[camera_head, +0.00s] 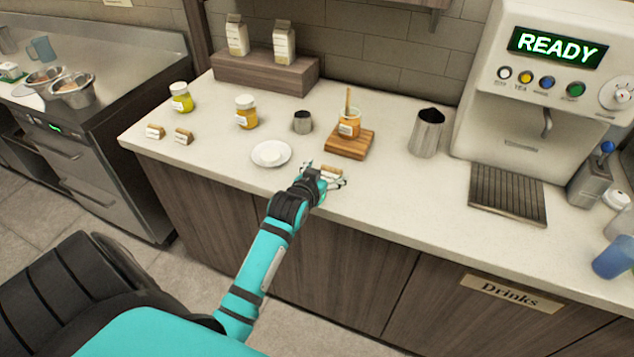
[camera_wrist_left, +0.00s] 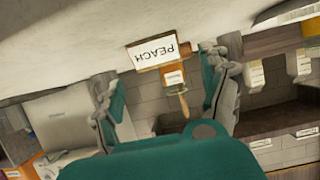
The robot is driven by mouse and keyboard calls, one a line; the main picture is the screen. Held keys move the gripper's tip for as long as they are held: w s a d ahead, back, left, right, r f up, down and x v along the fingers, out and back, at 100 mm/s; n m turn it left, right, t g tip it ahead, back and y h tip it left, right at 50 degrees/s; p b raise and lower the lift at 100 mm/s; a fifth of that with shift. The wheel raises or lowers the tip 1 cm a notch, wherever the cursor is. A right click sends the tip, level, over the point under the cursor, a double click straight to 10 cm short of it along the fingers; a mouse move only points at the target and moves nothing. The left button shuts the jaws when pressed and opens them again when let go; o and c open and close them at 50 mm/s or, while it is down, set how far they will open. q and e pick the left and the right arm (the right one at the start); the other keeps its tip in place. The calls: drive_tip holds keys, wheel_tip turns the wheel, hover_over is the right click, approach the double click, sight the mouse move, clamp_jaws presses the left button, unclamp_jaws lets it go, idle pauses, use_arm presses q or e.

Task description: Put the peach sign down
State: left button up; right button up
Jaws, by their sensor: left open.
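The peach sign (camera_head: 331,172) is a small white card on a wooden base, standing on the counter near its front edge. In the left wrist view the sign (camera_wrist_left: 158,52) appears upside down, with PEACH readable, and seems to rest on the counter. My left gripper (camera_head: 324,184) is at the sign, low over the counter edge. In the wrist view its fingers (camera_wrist_left: 160,80) are spread apart, with the sign beyond and between them. Whether a finger touches the sign, I cannot tell. My right gripper is not in view.
A white plate (camera_head: 270,153) is to the left, near two other small signs (camera_head: 183,136). A metal pitcher (camera_head: 428,132) and drinks machine (camera_head: 545,90) are right.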

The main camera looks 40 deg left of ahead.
use_arm(q)
drive_tip(key=v, duration=0.8)
drive_tip(key=s+d+f+m+g+h, duration=0.1)
drive_tip(key=s+d+f+m+g, duration=0.15)
drive_tip(key=s+d, duration=0.4)
drive_tip(key=s+d+f+m+g+h, duration=0.1)
drive_tip(key=s+d+f+g, duration=0.25)
drive_tip(key=s, duration=0.55)
drive_tip(key=s+d+f+m+g+h, duration=0.1)
drive_tip(key=s+d+f+g, duration=0.25)
drive_tip(key=s, duration=0.45)
wheel_tip(320, 180, down, 27)
drive_tip(key=s+d+g, duration=0.1)
drive_tip(key=s, duration=0.1)
drive_tip(key=s+a+f+g, duration=0.1)
drive_tip(key=s+a+f, duration=0.1)
drive_tip(key=s+f, duration=1.3)
drive_tip(key=shift+a+f, duration=0.3)
drive_tip(key=shift+a, duration=0.05)
drive_tip(key=shift+s+m, duration=0.15)
drive_tip(key=shift+m, duration=0.1)
